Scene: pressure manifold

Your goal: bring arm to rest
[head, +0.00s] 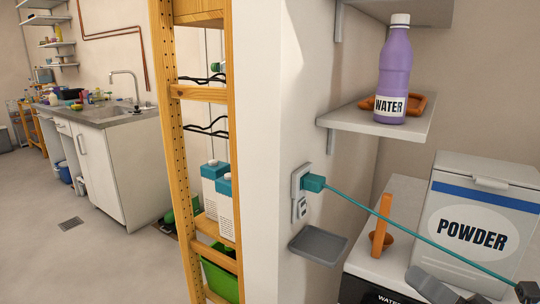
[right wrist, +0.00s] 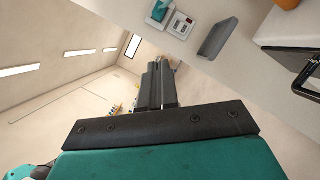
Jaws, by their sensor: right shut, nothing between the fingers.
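My right gripper (right wrist: 158,72) shows in the right wrist view, with its two dark fingers together and nothing between them. Its teal housing fills the bottom of that view. The fingers point into open room, apart from any surface I can make out. In the head view a small dark part (head: 528,292) sits at the lower right corner, by the end of the teal cable; I cannot tell what it belongs to. My left gripper is in neither view.
A teal plug (head: 314,183) sits in the wall outlet (head: 299,192), its cable (head: 410,232) stretching to the lower right. A grey wall tray (head: 318,246) is below. A powder box (head: 472,228) stands on the right; a water bottle (head: 394,70) is on the shelf (head: 345,120). Floor at left is clear.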

